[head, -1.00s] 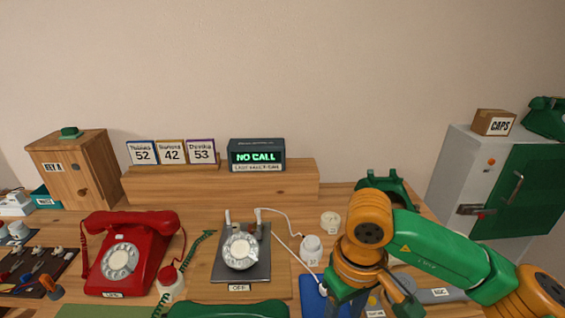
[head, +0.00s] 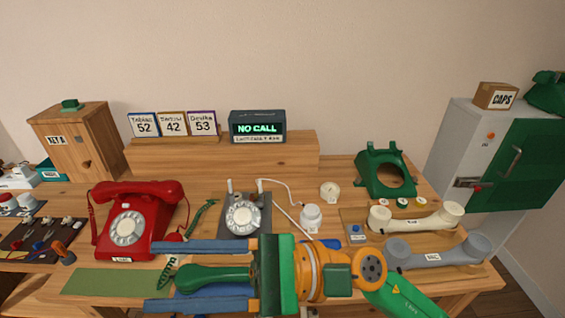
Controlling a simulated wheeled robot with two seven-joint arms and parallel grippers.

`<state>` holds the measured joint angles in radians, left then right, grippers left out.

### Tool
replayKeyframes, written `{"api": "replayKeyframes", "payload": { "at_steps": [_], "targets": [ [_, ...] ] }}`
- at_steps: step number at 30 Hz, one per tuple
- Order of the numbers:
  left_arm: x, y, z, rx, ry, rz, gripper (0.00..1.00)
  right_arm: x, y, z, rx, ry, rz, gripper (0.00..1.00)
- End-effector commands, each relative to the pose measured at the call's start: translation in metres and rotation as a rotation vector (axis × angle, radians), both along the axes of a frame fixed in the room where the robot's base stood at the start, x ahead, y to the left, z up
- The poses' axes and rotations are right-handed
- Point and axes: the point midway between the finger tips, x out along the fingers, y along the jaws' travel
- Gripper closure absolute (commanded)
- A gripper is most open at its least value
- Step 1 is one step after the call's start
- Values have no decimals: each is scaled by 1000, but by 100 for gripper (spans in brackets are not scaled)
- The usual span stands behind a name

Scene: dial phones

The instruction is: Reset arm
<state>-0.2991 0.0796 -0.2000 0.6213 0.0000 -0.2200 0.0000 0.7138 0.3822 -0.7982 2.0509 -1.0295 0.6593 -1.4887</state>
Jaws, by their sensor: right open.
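My right gripper (head: 148,277) reaches in from the lower right, low over the front of the table. Its two long blue fingers point left and stand wide apart. A dark green handset-like piece (head: 210,279) shows between the fingers, with gaps on both sides. I cannot tell its height relative to them; its right end is hidden by the gripper body. My left gripper is not in view. The red dial phone (head: 130,227) stands left, its handset across the top. The grey phone base with a white dial (head: 242,217) sits mid-table, partly hidden by the upper finger.
A cream handset (head: 415,222) and a grey handset (head: 437,254) lie on a wooden board at right. A green phone shell (head: 386,172) stands behind them. The display (head: 257,127) reads NO CALL. A green mat (head: 110,282) lies front left. A cabinet (head: 462,160) stands right.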

Motion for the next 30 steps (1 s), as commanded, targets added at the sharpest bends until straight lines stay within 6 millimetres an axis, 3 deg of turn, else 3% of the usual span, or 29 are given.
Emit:
{"api": "replayKeyframes", "payload": {
  "at_steps": [1, 2, 3, 5, 7, 9, 12, 14, 15, 18, 21, 26, 27, 30],
  "targets": [
    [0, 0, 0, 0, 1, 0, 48, 29, -16, 29, 191, 344, -68, 49],
    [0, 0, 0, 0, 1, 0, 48, 53, -33, 41, 317, 575, -105, 49],
    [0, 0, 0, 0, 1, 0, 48, 88, -61, 43, 479, 866, -147, 49],
    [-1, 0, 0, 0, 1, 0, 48, 132, -103, 23, 709, 1257, -193, 49],
    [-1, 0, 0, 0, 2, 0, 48, 166, -149, -26, 970, 1652, -239, 49],
    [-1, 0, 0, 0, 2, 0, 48, 179, -189, -89, 1235, 1989, -283, 49],
    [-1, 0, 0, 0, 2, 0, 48, 163, -227, -176, 1602, 2351, -353, 49],
    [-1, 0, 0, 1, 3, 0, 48, 143, -242, -218, 1801, 2496, -399, 49],
    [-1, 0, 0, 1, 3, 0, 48, 127, -249, -242, -1808, -2412, 407, 49],
    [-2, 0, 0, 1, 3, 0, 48, 85, -261, -288, -1729, -2100, 409, 49],
    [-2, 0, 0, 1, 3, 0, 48, 40, -267, -322, -1665, -1831, 421, 49],
    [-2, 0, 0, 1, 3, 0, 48, -34, -272, -354, -1575, -1451, 455, 49],
    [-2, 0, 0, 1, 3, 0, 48, -40, -271, -365, -1562, -1407, 465, 49],
    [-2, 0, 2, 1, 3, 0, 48, -34, -270, -401, -1554, -1401, 485, 49]
  ]
}}
